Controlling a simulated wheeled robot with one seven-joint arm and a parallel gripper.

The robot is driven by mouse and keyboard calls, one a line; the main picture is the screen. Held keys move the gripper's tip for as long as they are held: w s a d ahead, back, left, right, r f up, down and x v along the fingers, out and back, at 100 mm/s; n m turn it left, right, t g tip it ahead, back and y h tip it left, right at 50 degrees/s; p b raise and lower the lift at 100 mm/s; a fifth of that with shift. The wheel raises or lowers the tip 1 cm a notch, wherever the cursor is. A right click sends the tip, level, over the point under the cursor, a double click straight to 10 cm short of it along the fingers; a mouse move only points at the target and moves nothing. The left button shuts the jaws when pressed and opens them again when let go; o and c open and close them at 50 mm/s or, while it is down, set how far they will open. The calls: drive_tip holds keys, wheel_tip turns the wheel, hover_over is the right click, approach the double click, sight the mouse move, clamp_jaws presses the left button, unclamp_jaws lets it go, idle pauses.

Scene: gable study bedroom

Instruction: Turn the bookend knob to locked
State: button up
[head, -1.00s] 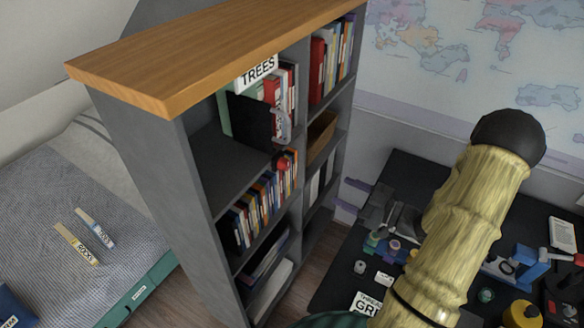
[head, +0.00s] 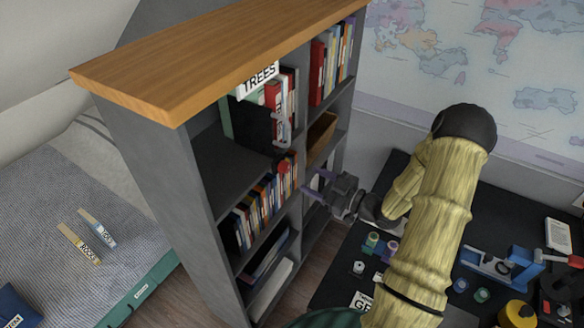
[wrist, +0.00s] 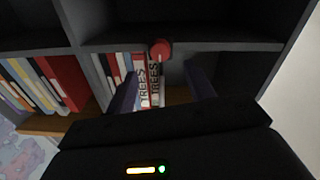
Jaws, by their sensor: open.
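The small round red knob (head: 283,167) sits at the front of the grey bookcase, at the edge of the board below the upper left compartment. In the wrist view the knob (wrist: 160,50) has a pale mark on its lower part. A dark upright panel (head: 250,122), perhaps the bookend, stands in that compartment beside books. My gripper (head: 317,186) is open, to the right of the knob in the head view. In the wrist view its two dark fingers (wrist: 163,90) stand apart, with the knob above and between them in the picture, untouched as far as I can tell.
The bookcase (head: 150,190) holds rows of books; a white TREES label (head: 258,79) is at the upper compartment. A black desk (head: 410,165) with small items and a blue tool (head: 500,263) lies right. A bed (head: 60,205) is left.

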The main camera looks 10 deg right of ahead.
sight(289, 169)
drive_tip(key=p+x, duration=0.2)
drive_tip(key=x, duration=0.6)
drive_tip(key=shift+c, duration=0.4)
drive_tip(key=c, duration=0.9)
